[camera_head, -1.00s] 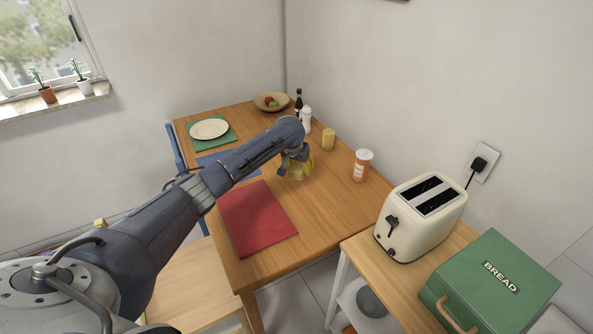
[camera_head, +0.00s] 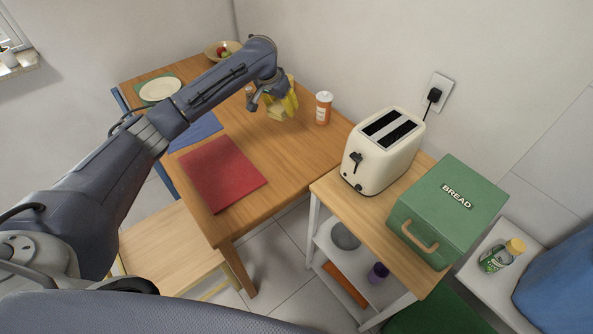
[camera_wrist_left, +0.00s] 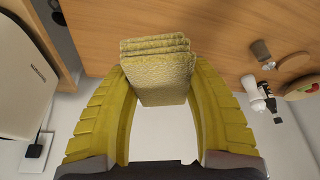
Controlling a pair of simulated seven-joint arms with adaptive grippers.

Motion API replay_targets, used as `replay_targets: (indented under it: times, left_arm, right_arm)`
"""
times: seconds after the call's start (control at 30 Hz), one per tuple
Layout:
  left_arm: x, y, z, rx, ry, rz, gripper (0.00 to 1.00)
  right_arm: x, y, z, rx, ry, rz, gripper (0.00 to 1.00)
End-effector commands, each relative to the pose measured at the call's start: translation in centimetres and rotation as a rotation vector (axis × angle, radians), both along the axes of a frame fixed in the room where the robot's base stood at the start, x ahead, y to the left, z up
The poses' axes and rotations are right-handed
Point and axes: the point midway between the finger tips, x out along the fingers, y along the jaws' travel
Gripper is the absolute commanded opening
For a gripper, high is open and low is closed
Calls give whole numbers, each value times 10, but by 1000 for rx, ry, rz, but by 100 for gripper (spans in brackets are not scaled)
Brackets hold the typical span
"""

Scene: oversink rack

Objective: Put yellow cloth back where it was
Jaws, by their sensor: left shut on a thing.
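The yellow cloth (camera_head: 279,113) is a folded, layered pad, held above the wooden table in the head view. My left gripper (camera_head: 276,102) has yellow ribbed fingers and is shut on the cloth. In the left wrist view the folded cloth (camera_wrist_left: 158,75) sits between the tips of both fingers, its layered edge facing the table. The fingers of the left gripper (camera_wrist_left: 160,65) press on its two sides. My right gripper is not in view.
An orange-and-white bottle (camera_head: 323,108) stands right of the cloth. A red mat (camera_head: 222,173), blue mat (camera_head: 196,131) and plate (camera_head: 159,89) lie on the table (camera_head: 275,178). A cream toaster (camera_head: 382,150) and green bread box (camera_head: 447,211) stand on the side cart.

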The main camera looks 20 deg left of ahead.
Motion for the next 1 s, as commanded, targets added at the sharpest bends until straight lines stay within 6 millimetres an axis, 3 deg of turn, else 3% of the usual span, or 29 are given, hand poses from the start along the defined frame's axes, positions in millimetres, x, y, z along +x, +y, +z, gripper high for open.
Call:
replay_targets:
  times: [0.1,0.3,0.57,0.73,1.0]
  left_arm:
    - [-28,-31,15,2,-2,-115,24]
    - [-70,-67,26,0,0,-262,24]
    - [-100,-86,27,-1,3,-355,24]
    - [-103,-85,3,-3,6,-359,24]
    - [-103,-85,-58,-3,6,-357,24]
  right_arm:
    - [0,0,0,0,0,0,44]
    - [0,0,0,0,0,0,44]
    - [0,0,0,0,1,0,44]
    - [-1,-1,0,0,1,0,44]
    - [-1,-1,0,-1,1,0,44]
